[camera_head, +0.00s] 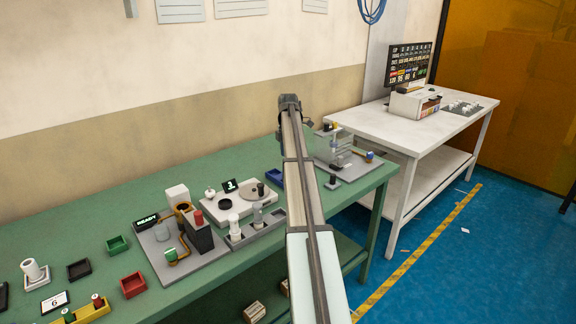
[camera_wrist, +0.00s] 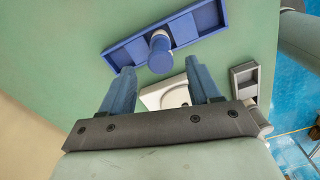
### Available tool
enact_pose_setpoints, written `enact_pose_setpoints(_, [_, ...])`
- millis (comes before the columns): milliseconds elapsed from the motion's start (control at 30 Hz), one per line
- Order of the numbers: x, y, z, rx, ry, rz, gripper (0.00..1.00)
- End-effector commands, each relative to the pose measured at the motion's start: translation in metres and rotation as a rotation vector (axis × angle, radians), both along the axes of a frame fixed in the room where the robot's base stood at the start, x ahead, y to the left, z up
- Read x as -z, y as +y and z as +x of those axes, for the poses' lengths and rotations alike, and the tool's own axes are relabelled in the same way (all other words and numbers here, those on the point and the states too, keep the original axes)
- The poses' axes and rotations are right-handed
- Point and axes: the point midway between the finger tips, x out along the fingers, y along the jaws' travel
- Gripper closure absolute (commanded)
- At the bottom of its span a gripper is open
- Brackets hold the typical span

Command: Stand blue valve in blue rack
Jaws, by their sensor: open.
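In the wrist view, the long blue rack (camera_wrist: 122,58) lies on the green bench beyond my fingertips. It has walled compartments. The blue valve (camera_wrist: 160,62) is at the rack's middle, its round end towards the camera and its narrower part reaching back to the rack. It looks upright in the rack, but its seat is hidden. My gripper (camera_wrist: 160,68) is open, with one blue finger on each side of the valve's near end and visible gaps between. In the head view, a blue tray, likely this rack (camera_head: 274,176), shows partly behind my arm; my fingers are hidden there.
A white tray-like part (camera_wrist: 168,95) lies between and beyond my fingers. A grey holder (camera_wrist: 244,82) sits to the right. In the head view, a machine with a white dial (camera_head: 236,202) and a clear-walled station (camera_head: 335,150) flank my arm. The bench's back strip is clear.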

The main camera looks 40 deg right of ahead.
Motion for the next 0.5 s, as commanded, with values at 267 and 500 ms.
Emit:
enact_pose_setpoints(267, [-0.029,0.000,0.000,0.000,0.000,0.000,0.38])
enact_pose_setpoints(500, [-0.032,0.000,0.000,0.000,0.001,0.000,0.38])
